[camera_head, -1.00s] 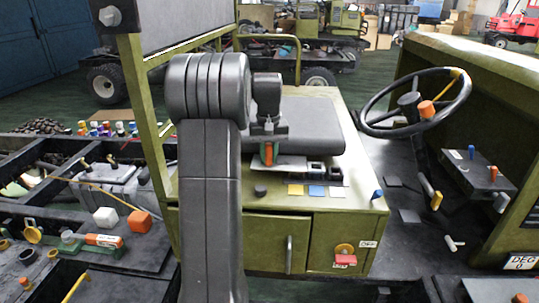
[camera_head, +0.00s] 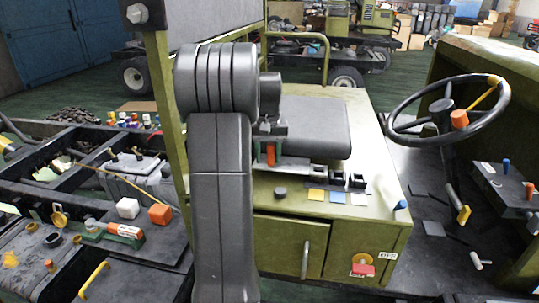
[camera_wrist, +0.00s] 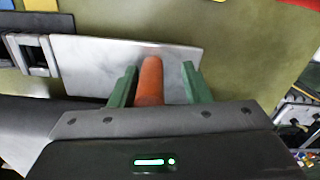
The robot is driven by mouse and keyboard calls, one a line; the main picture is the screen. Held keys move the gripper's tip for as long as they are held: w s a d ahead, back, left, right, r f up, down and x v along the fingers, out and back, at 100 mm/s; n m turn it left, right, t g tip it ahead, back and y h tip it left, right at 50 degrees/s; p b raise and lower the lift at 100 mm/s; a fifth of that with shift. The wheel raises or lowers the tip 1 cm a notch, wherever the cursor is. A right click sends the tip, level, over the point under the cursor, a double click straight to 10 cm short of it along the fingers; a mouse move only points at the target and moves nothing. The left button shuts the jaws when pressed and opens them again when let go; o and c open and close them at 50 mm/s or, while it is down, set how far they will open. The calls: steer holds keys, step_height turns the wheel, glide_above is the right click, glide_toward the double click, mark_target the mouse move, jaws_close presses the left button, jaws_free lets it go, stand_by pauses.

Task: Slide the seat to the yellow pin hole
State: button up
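The dark grey seat cushion (camera_head: 318,118) rests over the green cabinet. A grey metal plate (camera_wrist: 100,65) with an upright orange handle (camera_head: 271,154) juts out at its front. My gripper's green fingers (camera_wrist: 157,84) stand either side of the handle (camera_wrist: 151,78), spread apart with a visible gap on the right. Right of the plate's end, several dark square brackets (camera_head: 338,178) stand in a row. A yellow square (camera_head: 316,195) and a blue square (camera_head: 338,197) lie in front of them. My arm hides the seat's left part. The pin's engagement with a hole cannot be seen.
The steering wheel (camera_head: 447,108) stands right of the seat. A green post (camera_head: 166,115) rises beside my arm.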

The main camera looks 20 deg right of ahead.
steer(key=shift+d, duration=0.15)
step_height(320, 180, up, 14)
stand_by(0.4)
steer(key=shift+f, duration=0.2)
step_height(320, 180, down, 14)
steer(key=shift+s+r, duration=0.1)
steer(key=shift+r, duration=0.05)
steer(key=shift+s+d, duration=0.1)
steer(key=shift+d, duration=0.25)
steer(key=shift+s+r, duration=0.1)
stand_by(0.3)
